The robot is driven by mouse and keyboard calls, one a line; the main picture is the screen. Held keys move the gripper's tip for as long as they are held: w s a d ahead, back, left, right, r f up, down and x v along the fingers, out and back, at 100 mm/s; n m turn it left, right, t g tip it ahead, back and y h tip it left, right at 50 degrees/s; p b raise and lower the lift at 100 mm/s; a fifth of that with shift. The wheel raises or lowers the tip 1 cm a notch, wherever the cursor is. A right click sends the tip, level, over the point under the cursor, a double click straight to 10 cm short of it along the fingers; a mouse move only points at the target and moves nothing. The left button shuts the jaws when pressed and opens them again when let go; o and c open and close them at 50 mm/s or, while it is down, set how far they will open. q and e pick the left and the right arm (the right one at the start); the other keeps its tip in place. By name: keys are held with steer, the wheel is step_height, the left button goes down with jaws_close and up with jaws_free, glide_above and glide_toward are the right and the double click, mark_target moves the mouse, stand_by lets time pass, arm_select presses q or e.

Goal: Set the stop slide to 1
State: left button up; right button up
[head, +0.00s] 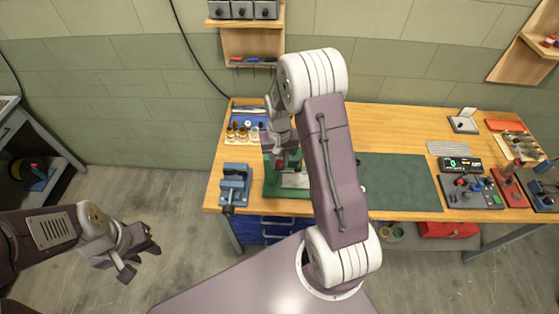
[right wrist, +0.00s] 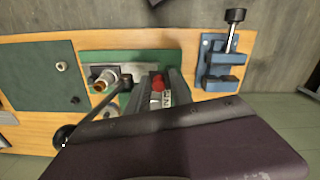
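A green fixture (head: 272,186) with a metal block (head: 295,180) lies on the workbench, partly hidden by my right arm; the right wrist view shows its green plate (right wrist: 125,57). A red knob (right wrist: 158,83) with a small marked white plate (right wrist: 167,98) beside it may be the stop slide; its setting is unreadable. My right gripper (head: 285,152) is low over the fixture. Its fingers (right wrist: 159,92) flank the red knob, but contact is unclear. My left gripper (head: 139,262) is open and empty, left of the bench over the floor.
A black-ball lever (right wrist: 63,136) and a brass-tipped fitting (right wrist: 103,83) are close by. A blue vise (head: 235,185) stands left of the fixture. Small parts on a blue tray (head: 245,121) lie behind. A dark green mat (head: 400,182) to the right is largely clear.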

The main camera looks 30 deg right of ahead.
mark_target(279, 162)
step_height(279, 162, up, 8)
steer(key=shift+w+r+b, duration=0.1)
steer(key=shift+b, duration=0.65)
steer(key=shift+r, duration=0.45)
steer(key=shift+f, duration=0.1)
